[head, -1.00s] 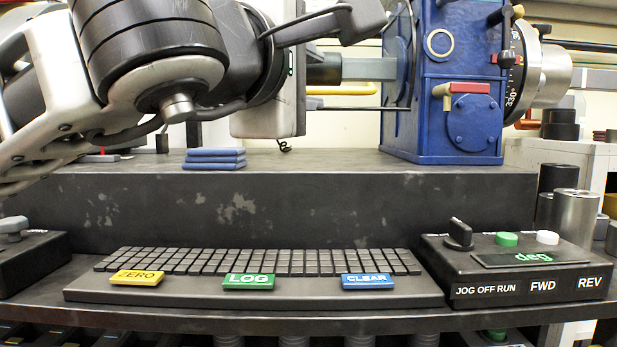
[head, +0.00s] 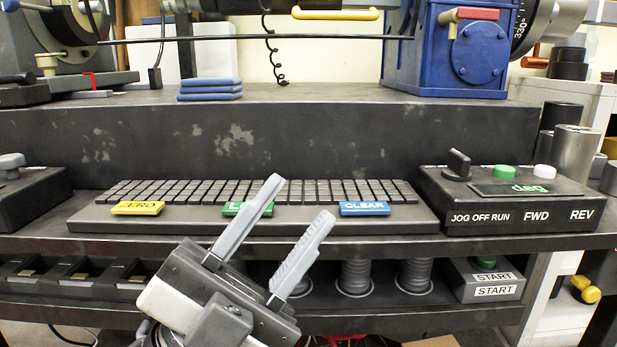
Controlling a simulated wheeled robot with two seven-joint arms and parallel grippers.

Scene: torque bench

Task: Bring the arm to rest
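My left gripper (head: 281,222) is low in the middle of the head view, in front of the bench's front edge. Its two grey fingers are spread apart with nothing between them. One fingertip covers part of the green LOG key (head: 249,208); I cannot tell whether they touch. The other fingertip is below the blue CLEAR key (head: 365,209). The rest of my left arm is mostly out of the picture. My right gripper is not in the view.
The keyboard (head: 150,222) with a yellow ZERO key (head: 138,208) lies on the bench shelf. A black control box (head: 500,199) with a knob stands at right. Blue pads (head: 210,90) and a blue gearbox (head: 440,60) are on the upper ledge. A lower shelf holds springs (head: 357,275).

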